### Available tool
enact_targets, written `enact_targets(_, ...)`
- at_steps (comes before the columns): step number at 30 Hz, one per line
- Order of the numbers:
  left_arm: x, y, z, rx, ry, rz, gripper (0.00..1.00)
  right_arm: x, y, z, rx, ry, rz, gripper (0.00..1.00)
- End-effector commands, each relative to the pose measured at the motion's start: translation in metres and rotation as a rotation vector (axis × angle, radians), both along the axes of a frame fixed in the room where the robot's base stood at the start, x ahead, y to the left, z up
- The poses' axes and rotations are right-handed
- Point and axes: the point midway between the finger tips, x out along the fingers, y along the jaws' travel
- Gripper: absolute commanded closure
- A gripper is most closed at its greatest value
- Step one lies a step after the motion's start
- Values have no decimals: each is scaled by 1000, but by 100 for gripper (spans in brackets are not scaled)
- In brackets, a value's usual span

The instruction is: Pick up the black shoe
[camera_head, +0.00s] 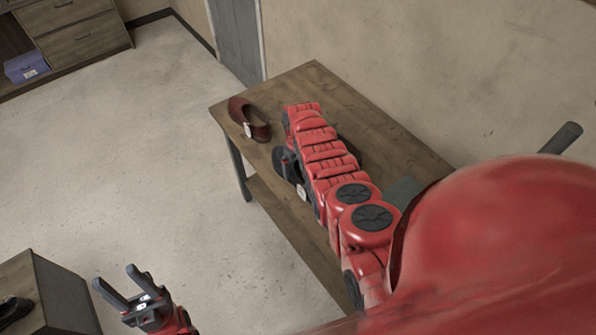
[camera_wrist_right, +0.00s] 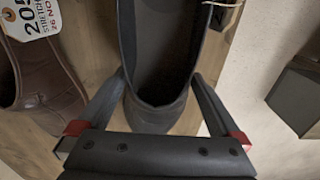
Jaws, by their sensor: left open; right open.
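A black shoe (camera_wrist_right: 158,112) lies on the wooden table in the right wrist view, its rounded end and opening towards the gripper. My right gripper (camera_wrist_right: 160,84) is open, with one finger on each side of that end; I cannot tell whether they touch it. In the head view my red right arm reaches over the table and covers most of the shoe and gripper; dark parts show beside the arm. My left gripper (camera_head: 122,288) is open and empty, above the floor at the lower left, away from the table.
A brown-red shoe (camera_head: 240,112) with a white tag is at the table's (camera_head: 310,82) far left; in the right wrist view it lies left of the black shoe. A wall borders the table. A dark box (camera_wrist_right: 302,98) is at right. Another dark shoe (camera_head: 12,310) sits on a cabinet.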

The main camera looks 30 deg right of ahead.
Motion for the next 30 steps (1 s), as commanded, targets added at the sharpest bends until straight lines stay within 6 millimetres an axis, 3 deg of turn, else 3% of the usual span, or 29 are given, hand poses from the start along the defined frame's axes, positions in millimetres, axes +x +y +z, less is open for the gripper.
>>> enact_targets(10,0,0,0,0,0,0,50,-1,0,-3,0,2,0,2)
enact_targets(25,0,0,0,0,0,0,50,-1,0,-3,0,1,0,92)
enact_targets(30,0,0,0,0,0,0,50,-1,0,-2,0,1,0,94)
